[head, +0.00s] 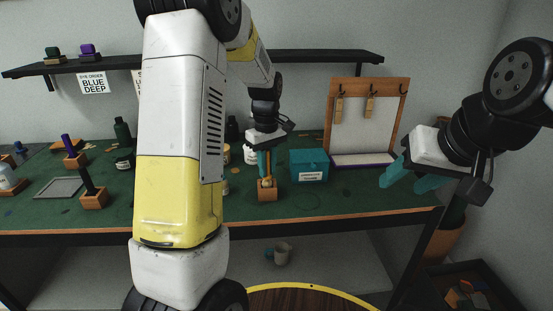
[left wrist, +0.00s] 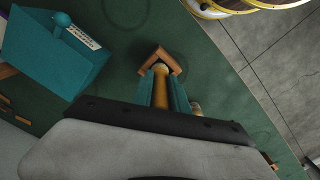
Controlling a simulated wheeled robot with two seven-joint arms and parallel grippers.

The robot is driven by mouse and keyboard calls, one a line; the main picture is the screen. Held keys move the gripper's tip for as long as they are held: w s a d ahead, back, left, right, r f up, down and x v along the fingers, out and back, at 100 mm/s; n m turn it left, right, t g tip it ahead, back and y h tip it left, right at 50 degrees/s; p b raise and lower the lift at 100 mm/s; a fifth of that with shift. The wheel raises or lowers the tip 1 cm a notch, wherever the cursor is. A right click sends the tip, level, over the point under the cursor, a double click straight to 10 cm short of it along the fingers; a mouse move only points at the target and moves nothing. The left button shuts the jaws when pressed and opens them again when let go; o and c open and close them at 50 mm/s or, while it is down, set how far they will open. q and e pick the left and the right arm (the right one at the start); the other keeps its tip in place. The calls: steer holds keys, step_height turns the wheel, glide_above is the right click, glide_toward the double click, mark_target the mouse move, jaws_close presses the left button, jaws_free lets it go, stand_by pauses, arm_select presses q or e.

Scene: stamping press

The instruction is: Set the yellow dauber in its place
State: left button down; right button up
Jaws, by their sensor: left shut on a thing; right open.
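My left gripper (head: 265,170) points down over the green table, its teal fingers shut on the yellow dauber (head: 268,166). The dauber is upright and its lower end is at a small wooden block (head: 267,194). In the left wrist view the dauber (left wrist: 160,86) lies between the fingers, with the wooden block (left wrist: 170,59) around or just beyond its tip. I cannot tell how deep it sits in the block. My right gripper (head: 407,178) is open and empty, off the table's right end.
A teal box (head: 309,166) stands just right of the block. Other wooden holders (head: 94,199) with dark and purple sticks, and a grey tray (head: 59,188), are at left. A wooden framed board (head: 367,115) stands behind. Bottles and jars are partly hidden by my left arm.

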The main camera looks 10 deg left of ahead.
mark_target(267, 150)
arm_select(q)
steer(key=shift+f, duration=1.35)
steer(key=shift+f, duration=0.1)
steer(key=c, duration=1.2)
jaws_free()
step_height(267, 150, up, 8)
steer(key=shift+f, duration=0.2)
steer(key=shift+r, duration=0.1)
